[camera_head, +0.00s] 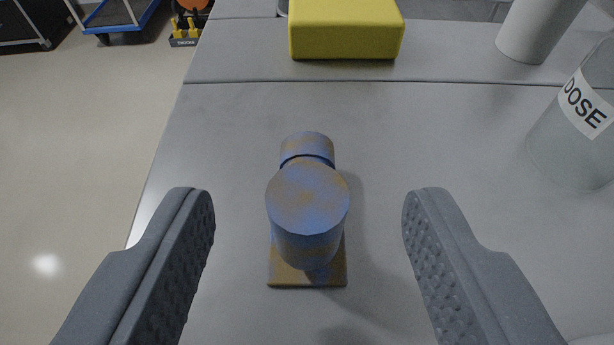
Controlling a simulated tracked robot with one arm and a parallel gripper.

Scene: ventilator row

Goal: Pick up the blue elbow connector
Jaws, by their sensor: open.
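The blue elbow connector (307,215) stands on the grey table, worn with brownish patches. Its round top faces me, a short round end points away toward the back, and a flat square brownish foot shows at the front. My gripper (309,215) is open, with one dark ridged finger to the left of the connector and one to the right. There is a clear gap on both sides, and neither finger appears to touch it.
A yellow block (345,28) lies behind the connector on the grey table (230,125). A clear labelled container (574,135) and a pale cylinder (535,28) stand at the right. The table's left edge drops to the floor. A blue-framed cart (122,18) is beyond.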

